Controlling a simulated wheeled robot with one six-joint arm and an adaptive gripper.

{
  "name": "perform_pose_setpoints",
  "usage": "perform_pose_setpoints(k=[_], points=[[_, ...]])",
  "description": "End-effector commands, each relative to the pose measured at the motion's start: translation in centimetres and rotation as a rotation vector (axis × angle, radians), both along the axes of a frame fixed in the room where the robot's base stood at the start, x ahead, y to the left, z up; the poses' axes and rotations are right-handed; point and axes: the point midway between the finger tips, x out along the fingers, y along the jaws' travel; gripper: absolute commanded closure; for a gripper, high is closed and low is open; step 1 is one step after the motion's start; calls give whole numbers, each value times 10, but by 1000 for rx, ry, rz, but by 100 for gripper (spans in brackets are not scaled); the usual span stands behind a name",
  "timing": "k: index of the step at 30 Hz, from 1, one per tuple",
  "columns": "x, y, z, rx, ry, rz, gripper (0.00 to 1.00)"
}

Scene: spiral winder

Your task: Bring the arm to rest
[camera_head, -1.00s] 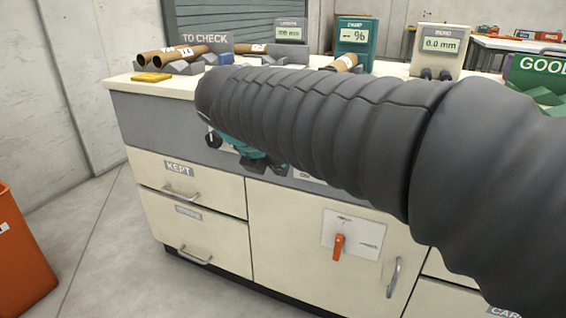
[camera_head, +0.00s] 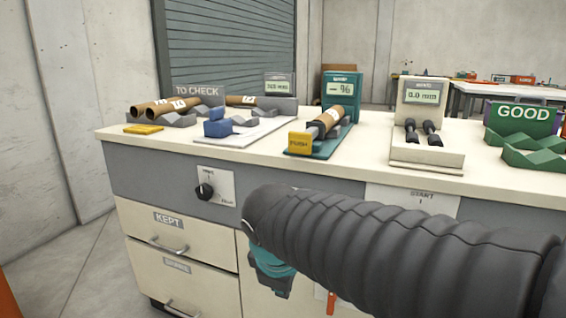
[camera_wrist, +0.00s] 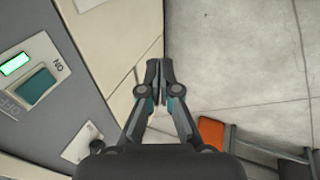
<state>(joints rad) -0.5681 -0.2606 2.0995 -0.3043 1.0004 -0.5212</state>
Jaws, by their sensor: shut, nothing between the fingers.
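My arm, in a dark ribbed sleeve, reaches in from the right in the head view, in front of the cabinet's front face. The teal wrist part of my gripper shows below the sleeve's end; its fingertips are hidden there. In the wrist view my gripper (camera_wrist: 159,88) is shut and empty, its two fingers together, pointing past the cabinet front toward the floor. The cabinet (camera_head: 165,208) has a pale worktop and drawers, one labelled KEPT (camera_head: 168,221).
On the worktop stand a TO CHECK rack (camera_head: 180,121) with cardboard tubes, a teal percent device (camera_head: 342,95), a mm gauge (camera_head: 422,105) and a green GOOD tray (camera_head: 530,155). A rocker switch (camera_wrist: 36,87) with a lit green lamp and an orange bin (camera_wrist: 213,132) show in the wrist view.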

Motion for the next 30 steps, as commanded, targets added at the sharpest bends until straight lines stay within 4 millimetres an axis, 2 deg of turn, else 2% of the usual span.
perform_pose_setpoints(k=[1, 6, 10, 13, 18, 22, 30], points=[[-12, -17, -3, 77, 9, -138, 100], [-57, -67, -18, 349, 31, -634, 100], [-89, -101, -24, 485, 20, -881, 100], [-106, -123, -25, 531, -9, -975, 100], [-116, -149, -10, 567, -86, -1059, 100], [-116, -157, -7, 571, -103, -1086, 100], [-116, -158, -7, 570, -103, -1088, 100]])
